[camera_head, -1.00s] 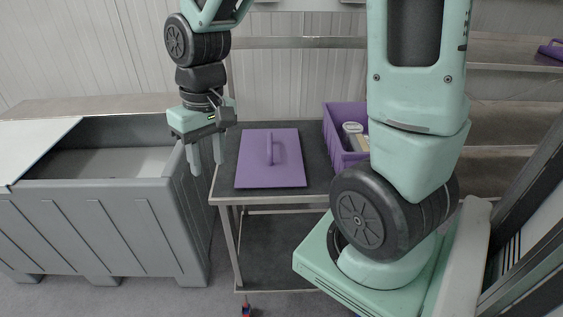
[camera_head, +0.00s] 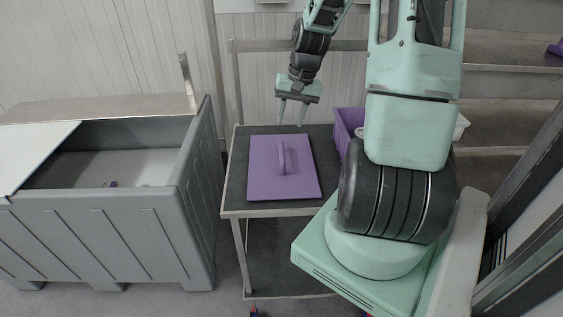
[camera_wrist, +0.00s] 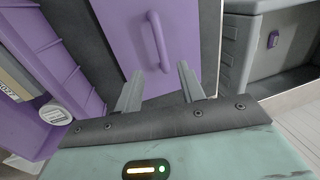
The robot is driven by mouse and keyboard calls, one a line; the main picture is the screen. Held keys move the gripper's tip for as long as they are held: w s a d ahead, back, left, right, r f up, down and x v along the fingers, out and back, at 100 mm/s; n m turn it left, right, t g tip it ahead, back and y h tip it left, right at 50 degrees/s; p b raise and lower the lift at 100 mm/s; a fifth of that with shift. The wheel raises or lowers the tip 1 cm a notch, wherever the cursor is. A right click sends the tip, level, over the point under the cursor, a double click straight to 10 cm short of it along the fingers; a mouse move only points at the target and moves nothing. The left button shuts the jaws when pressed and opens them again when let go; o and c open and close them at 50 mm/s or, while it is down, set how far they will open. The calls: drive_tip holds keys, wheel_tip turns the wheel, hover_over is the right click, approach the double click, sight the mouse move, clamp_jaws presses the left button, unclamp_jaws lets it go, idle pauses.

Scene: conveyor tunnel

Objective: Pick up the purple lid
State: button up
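The purple lid (camera_head: 270,172) lies flat on the dark top of the cart (camera_head: 235,190), with its raised bar handle (camera_head: 282,157) facing up. It also shows in the wrist view (camera_wrist: 180,30), with the handle (camera_wrist: 160,42) ahead of the fingers. My gripper (camera_head: 290,122) is above the back edge of the lid in the head view, apart from it. In the wrist view my gripper's two fingers (camera_wrist: 160,85) are spread apart with nothing between them. The lid's near part is partly hidden behind the fingers in the wrist view.
A purple crate (camera_head: 346,128) holding items, among them a round-topped container (camera_wrist: 55,113), stands beside the lid, partly hidden by my arm. A large grey bin (camera_head: 110,235) stands left of the cart, with a small purple item (camera_wrist: 273,39) in it. A metal shelf (camera_head: 500,125) is at right.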

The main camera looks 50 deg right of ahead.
sight(282, 149)
drive_tip(key=f, duration=0.5)
drive_tip(key=w+a+f, duration=0.1)
drive_tip(key=f, duration=0.1)
drive_tip(key=shift+f+p, duration=0.15)
drive_tip(key=shift+p, duration=0.15)
drive_tip(key=shift+w+a+f+p, duration=0.1)
drive_tip(key=shift+w+f+p, duration=0.15)
drive_tip(key=shift+f, duration=0.6)
drive_tip(key=shift+w+a+f+p, duration=0.15)
drive_tip(key=shift+f+p, duration=0.1)
drive_tip(key=shift+f, duration=0.55)
drive_tip(key=shift+w+f+p, duration=0.2)
drive_tip(key=shift+f+p, duration=0.05)
drive_tip(key=shift+f, duration=0.6)
clamp_jaws()
